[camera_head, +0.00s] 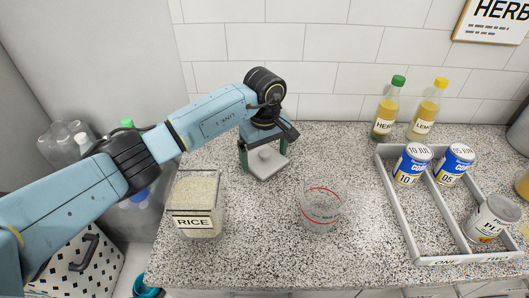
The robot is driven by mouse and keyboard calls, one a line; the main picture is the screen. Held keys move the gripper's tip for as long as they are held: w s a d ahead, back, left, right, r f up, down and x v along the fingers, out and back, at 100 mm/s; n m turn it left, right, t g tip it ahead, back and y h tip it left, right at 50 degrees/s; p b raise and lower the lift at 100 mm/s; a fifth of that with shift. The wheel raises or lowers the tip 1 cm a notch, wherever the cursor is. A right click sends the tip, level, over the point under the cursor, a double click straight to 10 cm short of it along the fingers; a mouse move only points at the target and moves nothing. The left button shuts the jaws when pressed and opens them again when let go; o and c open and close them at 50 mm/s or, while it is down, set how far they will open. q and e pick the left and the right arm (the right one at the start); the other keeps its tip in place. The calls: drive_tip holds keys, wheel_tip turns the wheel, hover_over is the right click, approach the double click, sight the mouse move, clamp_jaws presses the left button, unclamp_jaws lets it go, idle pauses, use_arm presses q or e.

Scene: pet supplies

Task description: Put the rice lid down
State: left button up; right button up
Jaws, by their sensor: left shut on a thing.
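The rice lid (267,171) is a flat grey square with a knob, at the back middle of the counter. My left gripper (264,155) is over it, pointing down, with its fingers shut on the knob. I cannot tell whether the lid touches the counter or hangs just above it. The rice container (194,223) is clear, square, labelled RICE and full of grains. It stands without a lid to the lower left of the gripper. My right gripper is not in view.
A clear measuring cup (320,205) with red markings stands right of the lid. A grey divided tray (407,222) holds several cans at the right. A green-capped bottle (385,112) and a yellow-capped bottle (424,114) stand by the tiled wall. The speckled counter (265,245) is clear in front.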

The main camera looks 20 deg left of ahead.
sight(265, 152)
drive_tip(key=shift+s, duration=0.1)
use_arm(q)
drive_tip(key=shift+f, duration=0.1)
drive_tip(key=o, duration=0.6)
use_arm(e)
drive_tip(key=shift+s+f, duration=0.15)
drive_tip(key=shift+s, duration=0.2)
use_arm(q)
drive_tip(key=shift+o, duration=0.2)
drive_tip(key=shift+r, duration=0.2)
wheel_tip(265, 152, up, 12)
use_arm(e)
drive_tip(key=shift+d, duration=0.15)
